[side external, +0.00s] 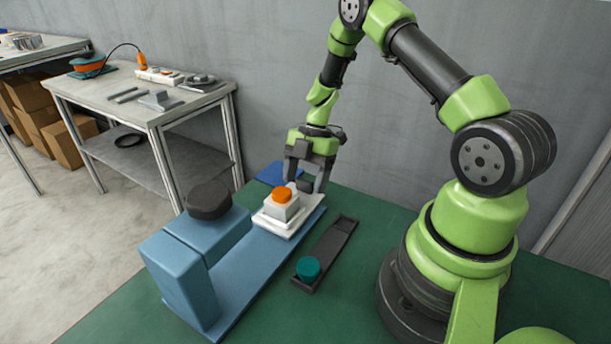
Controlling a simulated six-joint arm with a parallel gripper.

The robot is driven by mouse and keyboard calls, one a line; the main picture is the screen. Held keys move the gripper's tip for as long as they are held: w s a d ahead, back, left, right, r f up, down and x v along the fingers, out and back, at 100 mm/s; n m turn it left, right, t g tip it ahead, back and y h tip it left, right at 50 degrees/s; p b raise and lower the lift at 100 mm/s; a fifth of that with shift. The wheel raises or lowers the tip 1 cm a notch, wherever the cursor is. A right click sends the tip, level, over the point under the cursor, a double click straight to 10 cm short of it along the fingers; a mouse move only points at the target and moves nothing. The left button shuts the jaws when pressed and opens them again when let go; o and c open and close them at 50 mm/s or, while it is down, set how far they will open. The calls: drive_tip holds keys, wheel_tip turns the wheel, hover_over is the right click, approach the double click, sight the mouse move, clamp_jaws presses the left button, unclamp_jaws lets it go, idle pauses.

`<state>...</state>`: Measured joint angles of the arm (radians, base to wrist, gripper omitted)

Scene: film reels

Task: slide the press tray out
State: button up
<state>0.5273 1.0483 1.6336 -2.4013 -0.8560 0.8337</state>
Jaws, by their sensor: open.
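The blue press (185,262) stands on the green table with a dark round knob (208,199) on top. A white tray (284,230) sits on the blue base plate, outside the press's upright body. It carries a white block (282,207) topped by an orange round piece (282,195). My gripper (306,181) points down just behind and to the right of the white block, with its jaws apart. Nothing shows between its fingers. I cannot tell whether a finger touches the block or the tray.
A flat blue piece (272,173) lies behind the base plate. A side table (150,105) with tools stands at the left. The green table's near middle is clear.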

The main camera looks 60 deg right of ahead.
drive_tip(key=v, duration=1)
drive_tip(key=w+a+r+m+t+h, duration=0.1)
drive_tip(key=w+a+r+m+t, duration=0.15)
drive_tip(key=w+r+t, duration=0.35)
drive_tip(key=w+a+r+m+t, duration=0.2)
drive_tip(key=w+a+r+t, duration=0.1)
drive_tip(key=r, duration=0.4)
wheel_tip(320, 180, up, 9)
drive_tip(key=s+m+t+h, duration=0.1)
drive_tip(key=m+t+h, duration=0.3)
drive_tip(key=m, duration=0.1)
drive_tip(key=s+a+r+m+g+h, duration=0.2)
drive_tip(key=s+r+m+h, duration=0.1)
drive_tip(key=s+m, duration=0.7)
drive_tip(key=s+a+f+m+g+y, duration=0.1)
drive_tip(key=s+a+f+g+y, duration=0.1)
drive_tip(key=s+a, duration=0.3)
drive_tip(key=s+a+f+m+g+y, duration=0.1)
drive_tip(key=s+a+f+y, duration=0.2)
drive_tip(key=s, duration=0.5)
drive_tip(key=shift+s+a+f+g+y, duration=0.3)
drive_tip(key=shift+s+a+f+g, duration=0.1)
drive_tip(key=shift+a+f, duration=0.55)
